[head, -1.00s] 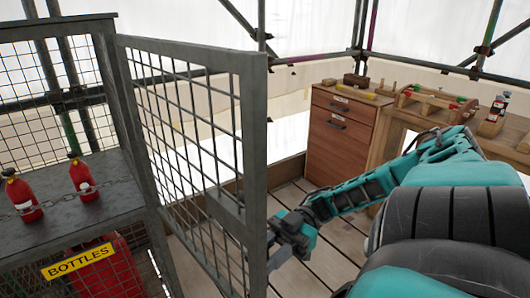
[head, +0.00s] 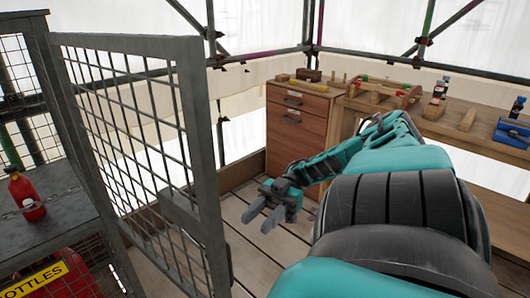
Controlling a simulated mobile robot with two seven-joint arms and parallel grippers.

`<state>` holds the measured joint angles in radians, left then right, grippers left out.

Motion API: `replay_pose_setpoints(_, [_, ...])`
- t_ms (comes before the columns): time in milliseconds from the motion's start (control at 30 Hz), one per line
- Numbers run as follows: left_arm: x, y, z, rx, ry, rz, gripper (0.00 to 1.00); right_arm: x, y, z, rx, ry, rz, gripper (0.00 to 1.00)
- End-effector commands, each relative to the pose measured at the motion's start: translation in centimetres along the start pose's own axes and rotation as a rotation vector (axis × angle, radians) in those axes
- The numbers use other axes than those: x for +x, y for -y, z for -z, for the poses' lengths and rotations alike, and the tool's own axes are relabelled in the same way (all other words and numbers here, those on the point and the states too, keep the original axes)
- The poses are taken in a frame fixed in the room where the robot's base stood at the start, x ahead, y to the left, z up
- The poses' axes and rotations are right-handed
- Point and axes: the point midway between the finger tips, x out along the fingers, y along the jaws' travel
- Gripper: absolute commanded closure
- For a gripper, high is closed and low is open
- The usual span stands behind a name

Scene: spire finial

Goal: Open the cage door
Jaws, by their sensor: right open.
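The cage door (head: 190,140) is a grey metal frame with wire mesh, hinged at the cage on the left. It stands swung out from the cage front, with the cage opening clear to its left. My right gripper (head: 262,222) is to the right of the door's free edge, apart from it. Its two fingers are spread and nothing is between them. My left gripper is out of view.
A yellow BOTTLES sign (head: 38,276) hangs below. A wooden drawer cabinet (head: 296,125) and a workbench (head: 455,128) with tools stand behind. Plank floor (head: 250,262) is free right of the door.

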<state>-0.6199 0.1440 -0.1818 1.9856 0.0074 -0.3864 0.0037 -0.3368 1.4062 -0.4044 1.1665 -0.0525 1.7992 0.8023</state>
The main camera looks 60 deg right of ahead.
Motion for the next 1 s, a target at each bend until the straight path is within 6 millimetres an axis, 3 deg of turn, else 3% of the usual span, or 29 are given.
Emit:
replay_pose_setpoints(233, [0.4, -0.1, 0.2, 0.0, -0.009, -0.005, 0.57, -1.8, 0.0, -0.1, 0.001, -0.001, 0.0, 0.59])
replay_pose_setpoints(1000, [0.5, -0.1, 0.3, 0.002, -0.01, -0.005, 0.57, -1.8, 0.0, 0.0, 0.001, -0.001, 0.001, 0.59])
